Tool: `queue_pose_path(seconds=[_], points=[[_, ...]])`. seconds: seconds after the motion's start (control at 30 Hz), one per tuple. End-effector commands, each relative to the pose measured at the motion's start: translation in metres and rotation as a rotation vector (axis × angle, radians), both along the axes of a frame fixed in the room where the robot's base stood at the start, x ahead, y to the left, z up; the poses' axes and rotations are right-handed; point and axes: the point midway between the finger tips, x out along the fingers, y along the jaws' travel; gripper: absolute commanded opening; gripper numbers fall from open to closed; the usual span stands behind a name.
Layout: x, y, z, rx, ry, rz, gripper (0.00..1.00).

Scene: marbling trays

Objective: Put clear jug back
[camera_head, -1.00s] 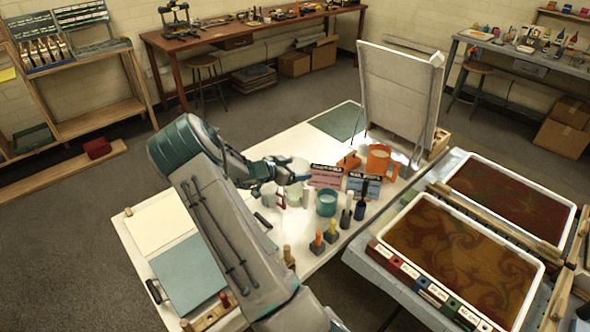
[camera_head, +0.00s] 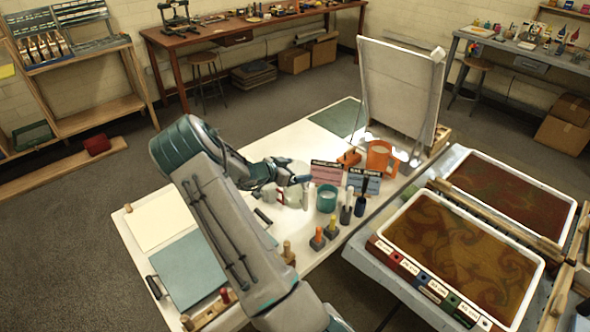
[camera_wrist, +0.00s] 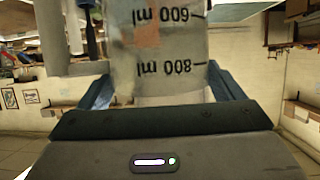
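The clear jug (camera_wrist: 160,45) fills the space between the blue fingers of my gripper (camera_wrist: 160,88) in the wrist view. Its black 600 ml and 800 ml marks read upside down there. The fingers lie along both sides of the jug and look shut on it. In the head view my gripper (camera_head: 290,180) is over the middle of the white table (camera_head: 284,221), left of the teal cup. The jug (camera_head: 299,167) shows there only as a pale, partly hidden shape. Whether its base touches the table is hidden.
A tall pale panel (camera_head: 398,90) rises behind. Marbling trays (camera_head: 462,250) lie to the right.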

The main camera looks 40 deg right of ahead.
Motion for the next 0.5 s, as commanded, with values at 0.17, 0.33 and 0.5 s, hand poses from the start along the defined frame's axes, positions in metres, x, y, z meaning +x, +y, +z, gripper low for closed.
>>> queue_pose_path(seconds=[0.17, 0.33, 0.5], points=[[0.000, 0.000, 0.000, 0.000, 0.000, 0.000, 1.00], [0.000, 0.000, 0.006, 0.000, -0.001, 0.000, 1.00], [0.001, 0.013, 0.017, 0.002, -0.003, 0.002, 1.00]])
